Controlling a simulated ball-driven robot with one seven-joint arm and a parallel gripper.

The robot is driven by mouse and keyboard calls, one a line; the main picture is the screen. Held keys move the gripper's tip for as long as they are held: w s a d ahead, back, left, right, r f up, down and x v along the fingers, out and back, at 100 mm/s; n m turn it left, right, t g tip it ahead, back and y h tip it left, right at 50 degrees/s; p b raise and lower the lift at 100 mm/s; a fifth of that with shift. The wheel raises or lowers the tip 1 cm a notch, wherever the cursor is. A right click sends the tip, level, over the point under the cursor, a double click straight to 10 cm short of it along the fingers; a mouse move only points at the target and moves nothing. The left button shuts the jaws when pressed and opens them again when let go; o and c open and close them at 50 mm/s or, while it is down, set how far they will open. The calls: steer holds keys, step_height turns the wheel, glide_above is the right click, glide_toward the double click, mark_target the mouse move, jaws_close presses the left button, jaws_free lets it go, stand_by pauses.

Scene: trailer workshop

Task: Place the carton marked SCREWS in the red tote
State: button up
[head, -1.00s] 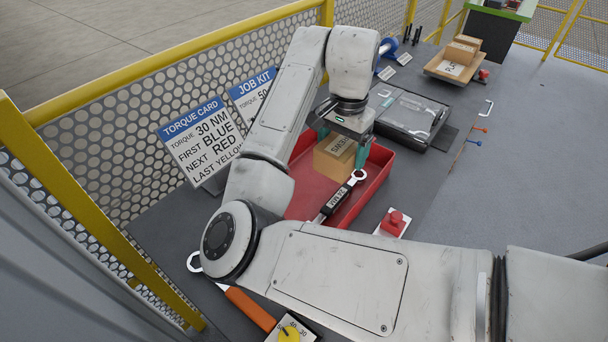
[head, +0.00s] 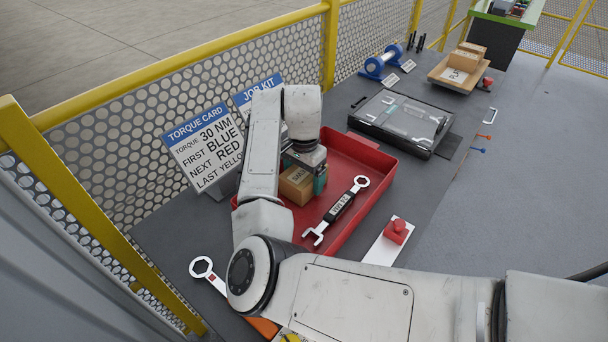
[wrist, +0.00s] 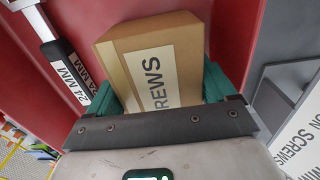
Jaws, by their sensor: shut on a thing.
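The carton marked SCREWS (head: 296,186) is a brown box with a white label. It is between the green fingers of my gripper (head: 305,180), which is shut on it. In the wrist view the carton (wrist: 165,62) sits squarely between the fingers of the gripper (wrist: 160,95), its label reading "REWS" in part. The red tote (head: 372,158) is a shallow tray around and below the carton. The carton is within the tote's outline, toward its left side. Whether its underside touches the tote floor is hidden.
A 24 MM wrench (head: 342,208) lies in the tote, right of the carton; it also shows in the wrist view (wrist: 66,70). A red button on a white plate (head: 396,232) is right of the tote. A clear-lidded case (head: 402,120) stands behind it. Sign cards (head: 206,148) stand left.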

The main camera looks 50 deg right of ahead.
steer(key=shift+f, duration=0.1)
steer(key=shift+f, duration=0.2)
steer(key=o, duration=1.2)
steer(key=shift+o, duration=0.2)
steer(key=shift+r, duration=0.1)
step_height(320, 180, up, 12)
steer(key=shift+r+b, duration=0.1)
steer(key=shift+b, duration=0.4)
steer(key=shift+s, duration=0.1)
